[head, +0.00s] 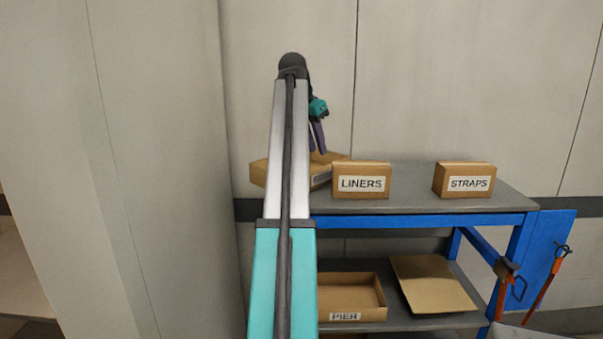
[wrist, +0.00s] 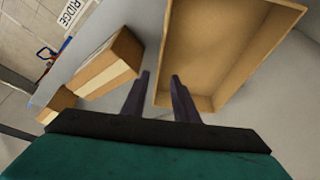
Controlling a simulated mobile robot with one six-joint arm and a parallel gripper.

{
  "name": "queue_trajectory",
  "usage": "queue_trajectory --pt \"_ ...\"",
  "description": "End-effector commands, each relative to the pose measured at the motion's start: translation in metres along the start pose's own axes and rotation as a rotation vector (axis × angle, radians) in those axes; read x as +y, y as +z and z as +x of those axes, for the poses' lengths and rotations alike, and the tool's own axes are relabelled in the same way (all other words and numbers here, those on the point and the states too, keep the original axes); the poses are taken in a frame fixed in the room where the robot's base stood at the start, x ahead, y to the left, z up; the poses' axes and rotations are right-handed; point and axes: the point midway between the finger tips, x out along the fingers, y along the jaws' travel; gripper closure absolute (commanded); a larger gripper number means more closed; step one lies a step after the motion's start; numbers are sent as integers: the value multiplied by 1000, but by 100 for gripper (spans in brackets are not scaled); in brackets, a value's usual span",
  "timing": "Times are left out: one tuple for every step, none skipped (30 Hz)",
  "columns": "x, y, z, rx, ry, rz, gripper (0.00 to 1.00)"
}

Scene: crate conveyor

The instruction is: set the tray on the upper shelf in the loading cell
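An open cardboard tray (head: 262,173) is at the left end of the upper shelf (head: 415,205), partly hidden by my arm and the LINERS box. I cannot tell whether it rests fully on the shelf. In the wrist view the tray (wrist: 238,98) fills the upper right, open side towards the camera and empty. My gripper (head: 317,149) is over the tray, fingers pointing down. In the wrist view the gripper's fingers (wrist: 160,76) are apart, one on each side of the tray's left wall, with gaps visible.
The LINERS box (head: 361,181) stands close right of the tray, and the STRAPS box (head: 464,181) farther right. Shelf between them is clear. The lower shelf holds a PIER tray (head: 350,299) and a flat cardboard piece (head: 434,284). Tools (head: 545,280) hang at right.

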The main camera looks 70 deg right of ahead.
Motion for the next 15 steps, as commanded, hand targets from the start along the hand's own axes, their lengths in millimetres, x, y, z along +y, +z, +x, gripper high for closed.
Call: queue_trajectory --pt "1 1 8 -2 2 0 73" --pt "2 1 12 -2 2 0 73" --pt "1 1 17 -2 2 0 73" --pt "1 1 21 -1 1 0 73" --pt "1 0 24 -1 1 0 73" --pt "1 1 28 -1 1 0 73" --pt "1 1 31 -1 1 0 73" --pt "1 1 33 -2 1 0 73" --pt "0 1 35 -2 1 0 73" --pt "0 1 36 -1 1 0 73" --pt "0 1 37 -1 0 0 73" --pt "0 0 38 -1 0 0 73" --pt "0 0 38 -1 0 0 73" --pt "0 0 38 -1 0 0 73" --pt "0 0 38 -1 0 0 73"
